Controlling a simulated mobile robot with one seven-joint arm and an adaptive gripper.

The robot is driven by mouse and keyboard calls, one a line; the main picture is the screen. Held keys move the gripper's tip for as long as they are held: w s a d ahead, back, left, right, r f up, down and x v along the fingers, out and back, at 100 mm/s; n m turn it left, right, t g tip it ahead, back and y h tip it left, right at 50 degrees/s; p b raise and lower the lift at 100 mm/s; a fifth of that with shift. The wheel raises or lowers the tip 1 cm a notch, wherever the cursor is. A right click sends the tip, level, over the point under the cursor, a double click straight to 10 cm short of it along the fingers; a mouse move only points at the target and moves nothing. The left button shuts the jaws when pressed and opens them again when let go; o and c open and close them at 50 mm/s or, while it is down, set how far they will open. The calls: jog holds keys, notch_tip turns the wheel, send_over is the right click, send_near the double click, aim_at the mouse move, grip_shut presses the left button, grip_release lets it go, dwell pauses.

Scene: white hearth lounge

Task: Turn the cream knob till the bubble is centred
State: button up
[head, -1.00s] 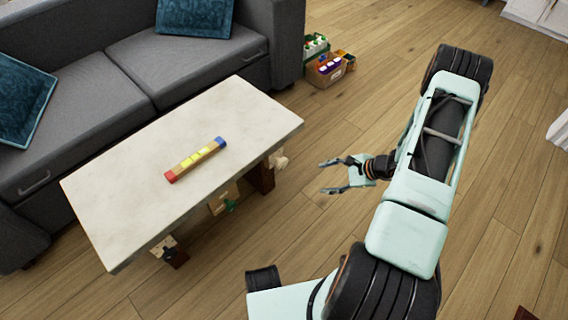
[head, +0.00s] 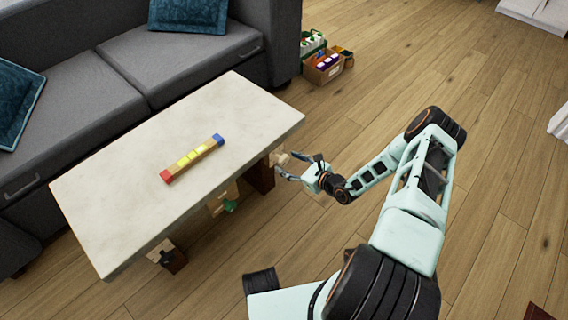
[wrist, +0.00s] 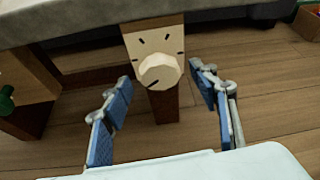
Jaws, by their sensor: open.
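The cream knob (wrist: 159,73) is a faceted round knob on a pale wooden plate (wrist: 139,33) with dark tick marks, under the table's edge. In the head view the knob (head: 280,157) shows at the table's right end. My gripper (head: 291,164) is open in front of it. In the wrist view its blue fingers stand on either side of the knob, apart from it, with the knob beyond the tips. A wooden level (head: 192,159) with a red end, a blue end and yellow windows lies on the tabletop. I cannot make out its bubble.
The pale stone table (head: 120,190) stands before a grey sofa (head: 180,55). A green knob (head: 230,206) and another knobbed wooden plate (head: 159,252) sit along its near side. Crates (head: 322,66) with small items stand on the floor behind.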

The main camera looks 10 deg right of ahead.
aim_at(285, 162)
jog(key=shift+b+x, duration=0.35)
jog(key=shift+x, duration=1.25)
jog(key=c, duration=1.2)
jog(key=shift+r+n+p, duration=0.2)
jog(key=shift+n+p, duration=0.1)
jog(key=shift+p, duration=0.6)
jog(key=shift+s+a+n+t+h+p, duration=0.1)
jog(key=shift+n+t+h+p, duration=0.35)
jog(key=shift+p, duration=0.3)
jog(key=shift+f+n+t+h+p, duration=0.25)
jog(key=shift+n+t+h+p, duration=0.1)
jog(key=shift+n+p, duration=0.45)
jog(key=o, duration=1.2)
